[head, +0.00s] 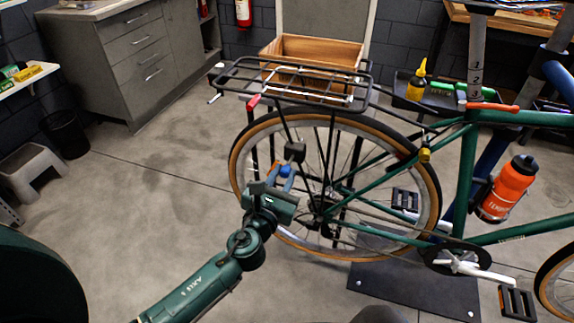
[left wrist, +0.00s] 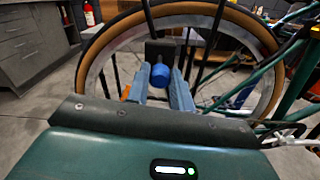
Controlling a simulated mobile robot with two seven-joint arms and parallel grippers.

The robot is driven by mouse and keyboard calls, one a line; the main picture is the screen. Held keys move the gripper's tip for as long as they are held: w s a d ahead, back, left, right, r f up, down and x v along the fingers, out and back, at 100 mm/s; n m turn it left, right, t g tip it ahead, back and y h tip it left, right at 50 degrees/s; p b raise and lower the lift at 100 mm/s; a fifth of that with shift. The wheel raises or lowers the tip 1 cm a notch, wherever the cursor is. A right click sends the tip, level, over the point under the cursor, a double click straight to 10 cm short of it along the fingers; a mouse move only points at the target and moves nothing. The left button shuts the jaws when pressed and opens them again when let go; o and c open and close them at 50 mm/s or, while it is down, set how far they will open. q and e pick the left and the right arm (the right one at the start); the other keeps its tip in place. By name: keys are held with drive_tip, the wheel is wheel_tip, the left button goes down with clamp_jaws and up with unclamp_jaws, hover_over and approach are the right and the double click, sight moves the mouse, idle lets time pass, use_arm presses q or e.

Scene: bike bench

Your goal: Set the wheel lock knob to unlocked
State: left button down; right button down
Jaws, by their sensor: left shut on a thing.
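The wheel lock knob (head: 285,171) is small and blue, on the front of a black block (head: 294,152) beside the bike's rear wheel (head: 236,170). My left gripper (head: 284,175) reaches it from the front and is shut on it. In the left wrist view the knob (left wrist: 160,75) sits between the two light blue fingers, with the black block (left wrist: 160,49) just behind it. I cannot read which setting the knob is at. My right gripper is not in view.
The green bike has a black rear rack (head: 290,84) above the wheel and an orange bottle (head: 508,188) on its frame. A wooden crate (head: 315,47) stands behind the rack. A grey stool (head: 43,168) and drawer cabinet (head: 125,60) are at left.

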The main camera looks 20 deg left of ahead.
use_arm(q)
drive_tip(key=shift+s, duration=1.15)
drive_tip(key=shift+f, duration=0.15)
drive_tip(key=c, duration=1.2)
unclamp_jaws()
drive_tip(key=shift+s, duration=0.1)
drive_tip(key=shift+s, duration=0.3)
drive_tip(key=b, duration=0.2)
approach(284, 176)
drive_tip(key=s, duration=0.6)
drive_tip(key=shift+s+a, duration=0.1)
drive_tip(key=shift+a, duration=0.1)
